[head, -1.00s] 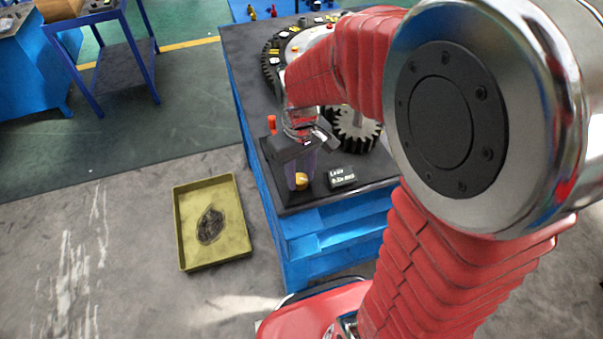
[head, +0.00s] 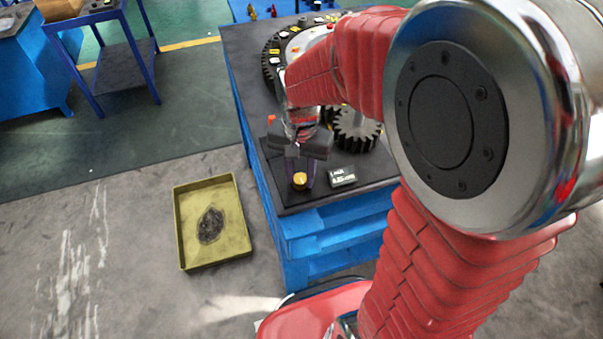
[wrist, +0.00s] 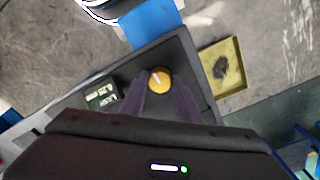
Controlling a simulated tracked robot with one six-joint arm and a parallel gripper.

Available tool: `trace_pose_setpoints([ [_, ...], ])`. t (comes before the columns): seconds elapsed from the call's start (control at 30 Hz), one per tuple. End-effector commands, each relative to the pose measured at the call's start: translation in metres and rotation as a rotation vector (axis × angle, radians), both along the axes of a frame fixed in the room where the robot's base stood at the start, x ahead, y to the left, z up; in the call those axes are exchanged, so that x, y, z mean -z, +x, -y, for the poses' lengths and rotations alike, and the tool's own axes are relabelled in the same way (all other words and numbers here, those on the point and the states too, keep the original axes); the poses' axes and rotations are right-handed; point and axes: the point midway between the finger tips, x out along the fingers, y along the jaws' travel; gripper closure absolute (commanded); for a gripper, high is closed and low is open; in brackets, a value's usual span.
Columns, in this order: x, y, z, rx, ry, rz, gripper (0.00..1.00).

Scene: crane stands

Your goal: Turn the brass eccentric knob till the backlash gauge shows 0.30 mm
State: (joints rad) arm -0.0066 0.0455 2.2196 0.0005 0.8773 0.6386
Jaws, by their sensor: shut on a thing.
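The brass knob (head: 300,182) sits on the dark stand top near its front left corner. In the wrist view the knob (wrist: 159,79) shows between the fingertips, with a pale mark line on its face. My gripper (head: 301,176) points down and its purple fingers are shut on the knob; the fingers also show in the wrist view (wrist: 160,84). In the wrist view the gauge (wrist: 102,95) appears to read 0.25 mm, though the digits are small.
A toothed gear (head: 357,131) stands behind the gauge, and a larger dark gear ring (head: 270,62) lies farther back. A yellow tray (head: 180,230) with a dark stain sits on the floor left of the blue stand (head: 310,245). A blue cart stands at upper left.

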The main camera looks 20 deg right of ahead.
Motion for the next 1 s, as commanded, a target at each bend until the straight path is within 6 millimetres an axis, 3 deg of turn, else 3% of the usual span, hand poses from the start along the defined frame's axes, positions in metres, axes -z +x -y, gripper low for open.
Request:
trace_pose_setpoints([
  [0.23,-0.0017,0.0028,0.0003,0.088,0.0,0.009,0.93],
  [0.7,-0.0018,0.0029,0.0005,0.105,-0.001,0.009,0.93],
  [0.73,-0.0018,0.0029,0.0005,0.105,-0.001,0.009,0.7],
  [1.0,-0.0009,0.0015,0.0003,0.104,-0.001,0.004,0.52],
])
